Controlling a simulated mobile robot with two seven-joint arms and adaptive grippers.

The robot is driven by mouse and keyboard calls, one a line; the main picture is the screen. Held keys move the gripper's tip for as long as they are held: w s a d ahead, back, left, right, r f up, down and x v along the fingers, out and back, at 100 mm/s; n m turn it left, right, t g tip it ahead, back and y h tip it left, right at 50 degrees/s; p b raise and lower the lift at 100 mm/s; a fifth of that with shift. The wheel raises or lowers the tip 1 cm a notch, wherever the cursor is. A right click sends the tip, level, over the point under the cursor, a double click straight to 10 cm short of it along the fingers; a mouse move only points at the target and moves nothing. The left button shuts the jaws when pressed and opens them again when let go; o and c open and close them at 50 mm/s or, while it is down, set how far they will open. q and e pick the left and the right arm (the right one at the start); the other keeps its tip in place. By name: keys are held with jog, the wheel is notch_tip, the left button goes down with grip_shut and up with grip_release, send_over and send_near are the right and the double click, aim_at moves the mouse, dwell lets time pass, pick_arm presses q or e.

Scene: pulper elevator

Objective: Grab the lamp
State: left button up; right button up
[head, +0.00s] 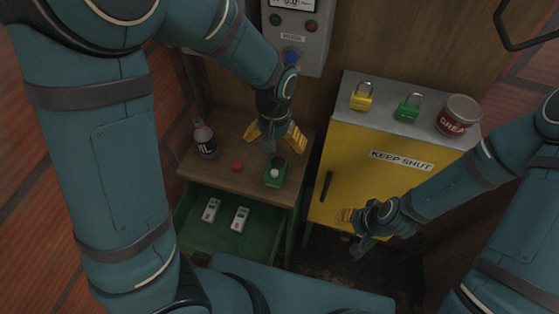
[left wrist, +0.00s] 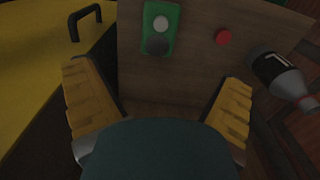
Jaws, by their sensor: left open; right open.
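A small green block with a white round part and a dark round part (head: 275,172) lies on the wooden tabletop (head: 222,178). It may be the lamp; I cannot tell for certain. It also shows at the top of the left wrist view (left wrist: 161,27). My left gripper (head: 275,138) is open and empty above the tabletop, just behind the block in the head view. In the left wrist view its yellow fingers (left wrist: 158,88) are spread, with the block beyond them. My right gripper (head: 352,231) is open, low in front of the yellow cabinet.
A dark bottle (head: 205,140) and a red button (head: 237,166) are on the tabletop. The green drawer (head: 200,238) below is open, with two small white-and-green items (head: 240,218). A grey control box (head: 296,45) is behind.

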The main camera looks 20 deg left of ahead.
pick_arm(q)
jog(key=b, duration=0.1)
send_over(277, 168)
jog(key=s, duration=0.1)
notch_tip(277, 168, down, 7)
jog(key=shift+a+f, duration=0.1)
jog(key=shift+f, duration=0.05)
jog(key=shift+w+f+b, duration=0.2)
jog(key=shift+f, duration=1.25)
jog(key=shift+w+f+b, duration=0.15)
jog(key=shift+f, duration=1.3)
jog(key=c, duration=1.4)
